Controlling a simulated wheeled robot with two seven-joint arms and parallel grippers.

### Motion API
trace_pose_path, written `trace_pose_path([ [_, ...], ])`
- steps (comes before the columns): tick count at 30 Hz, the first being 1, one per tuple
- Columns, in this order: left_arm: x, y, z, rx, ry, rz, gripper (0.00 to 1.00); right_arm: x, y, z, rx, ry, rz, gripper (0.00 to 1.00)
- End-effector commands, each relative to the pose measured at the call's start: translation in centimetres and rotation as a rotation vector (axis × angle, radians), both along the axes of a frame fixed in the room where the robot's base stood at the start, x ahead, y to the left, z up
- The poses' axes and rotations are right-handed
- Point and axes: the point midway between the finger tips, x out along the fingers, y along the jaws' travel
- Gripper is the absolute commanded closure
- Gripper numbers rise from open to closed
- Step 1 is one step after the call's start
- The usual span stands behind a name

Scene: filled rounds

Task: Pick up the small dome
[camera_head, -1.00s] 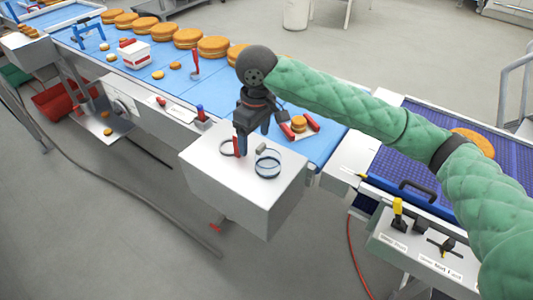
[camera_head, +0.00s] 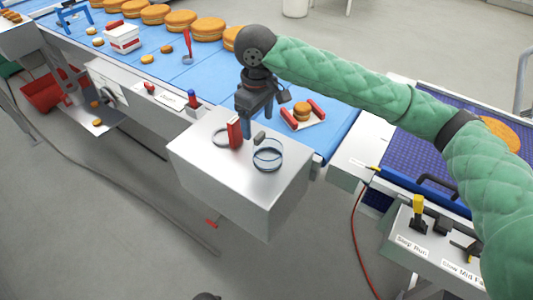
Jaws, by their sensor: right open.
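A clear round piece with a dark rim (camera_head: 268,155), which looks like a glass dome, stands on the top of a metal box (camera_head: 198,156). My left gripper is not in view.
A tray (camera_head: 315,124) with a small filled round (camera_head: 302,111) and red blocks stands on the blue belt (camera_head: 341,128). Large rounds (camera_head: 181,21) line the far belt. A purple mat (camera_head: 412,152) lies right.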

Motion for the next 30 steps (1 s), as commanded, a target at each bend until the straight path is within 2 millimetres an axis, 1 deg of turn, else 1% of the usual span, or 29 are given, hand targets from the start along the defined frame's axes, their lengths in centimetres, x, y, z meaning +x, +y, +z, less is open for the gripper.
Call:
trace_pose_path([
  [1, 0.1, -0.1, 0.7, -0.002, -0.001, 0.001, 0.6, 0.0, 0.0, -0.6, 0.001, -0.001, 0.0, 0.26],
  [3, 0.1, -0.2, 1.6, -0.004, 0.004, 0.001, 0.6, 0.0, 0.0, -0.7, 0.001, -0.001, 0.0, 0.26],
  [5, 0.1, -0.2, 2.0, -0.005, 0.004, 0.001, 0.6, 0.0, 0.0, -0.8, 0.0, 0.0, 0.0, 0.26],
  [7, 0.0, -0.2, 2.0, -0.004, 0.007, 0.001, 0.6, 0.0, 0.0, -1.1, 0.001, 0.001, 0.0, 0.26],
  [17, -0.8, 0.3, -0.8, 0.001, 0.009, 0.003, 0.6, 0.0, 0.0, -3.9, -0.001, 0.001, 0.0, 0.26],
  [21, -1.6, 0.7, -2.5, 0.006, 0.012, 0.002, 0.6, -0.1, -0.1, -5.8, -0.001, 0.002, -0.001, 0.26],
  [24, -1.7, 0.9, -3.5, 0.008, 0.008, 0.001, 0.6, 0.0, -0.1, -7.1, -0.001, 0.002, -0.001, 0.26],
  [27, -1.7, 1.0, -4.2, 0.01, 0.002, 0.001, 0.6, 0.0, -0.1, -8.0, -0.001, 0.001, -0.001, 0.26],
  [30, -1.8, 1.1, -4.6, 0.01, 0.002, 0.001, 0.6, 0.0, -0.1, -8.4, 0.0, 0.0, 0.0, 0.26],
])
